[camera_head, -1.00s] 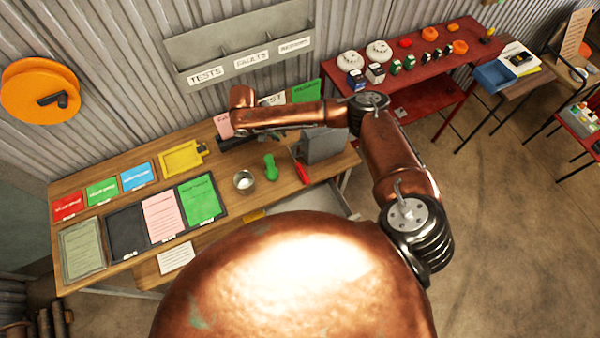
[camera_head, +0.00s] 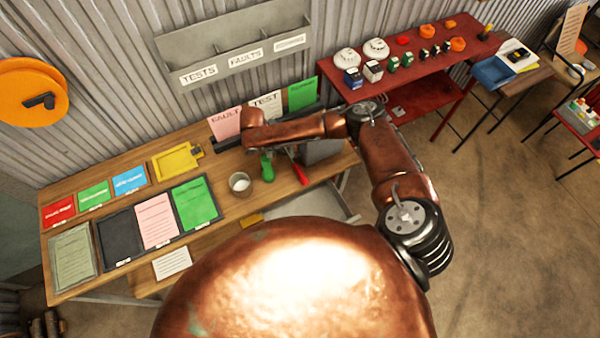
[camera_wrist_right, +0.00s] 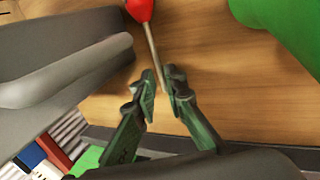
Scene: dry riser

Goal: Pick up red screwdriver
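The red screwdriver lies on the wooden workbench (camera_head: 120,186); its red handle (camera_head: 301,174) shows in the head view just below my right forearm. In the right wrist view its red handle (camera_wrist_right: 140,8) is at the top edge, and its thin metal shaft (camera_wrist_right: 152,48) runs down to the fingers. My right gripper (camera_wrist_right: 166,84) is open, its fingertips on either side of the shaft's lower end. I cannot tell whether they touch it. In the head view the right fingers are hidden by my arm. My left gripper is not in view.
A green object (camera_head: 267,168) lies beside the screwdriver, and a metal cup (camera_head: 240,183) stands left of it. A grey box (camera_head: 322,150) is close on the right. Cards in a holder (camera_head: 226,123) stand behind. A yellow tray (camera_head: 177,161) is further left.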

